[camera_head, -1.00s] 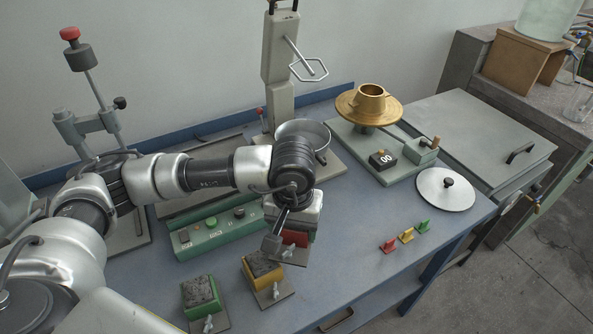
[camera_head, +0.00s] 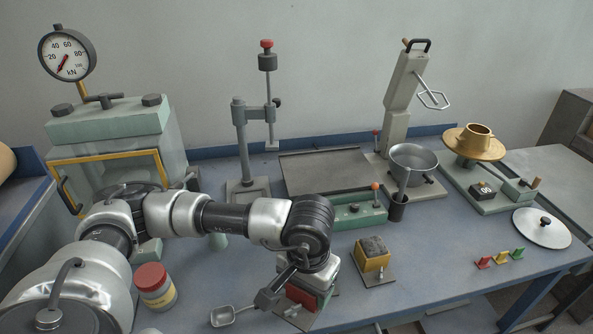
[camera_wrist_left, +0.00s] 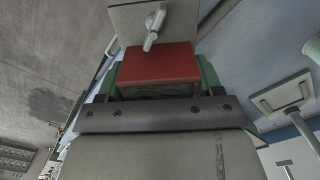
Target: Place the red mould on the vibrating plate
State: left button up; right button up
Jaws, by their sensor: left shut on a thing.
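My left gripper (camera_head: 314,281) is shut on the red mould (camera_head: 302,297), left of the yellow mould (camera_head: 372,258). In the left wrist view the red mould (camera_wrist_left: 157,65) sits between the jaws, with its grey base plate and wing nut beyond it. Green edges show beside it; I cannot tell whether they belong to the gripper or to something behind. A flat dark grey plate (camera_head: 325,170), which looks like the vibrating plate, lies bare at the back, behind the green control box (camera_head: 355,210). My right gripper is not in view.
A metal bowl (camera_head: 414,158) and a dark cup with a tool (camera_head: 397,208) stand right of the plate. A drop stand (camera_head: 243,150) stands left of it. A red-lidded jar (camera_head: 154,287) and a scoop (camera_head: 223,316) lie near my arm.

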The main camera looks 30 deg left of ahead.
aim_at(329, 169)
jog(key=i+l+u, duration=0.2)
jog(key=u, duration=0.3)
jog(key=i+l+u, duration=0.3)
jog(key=u, duration=0.2)
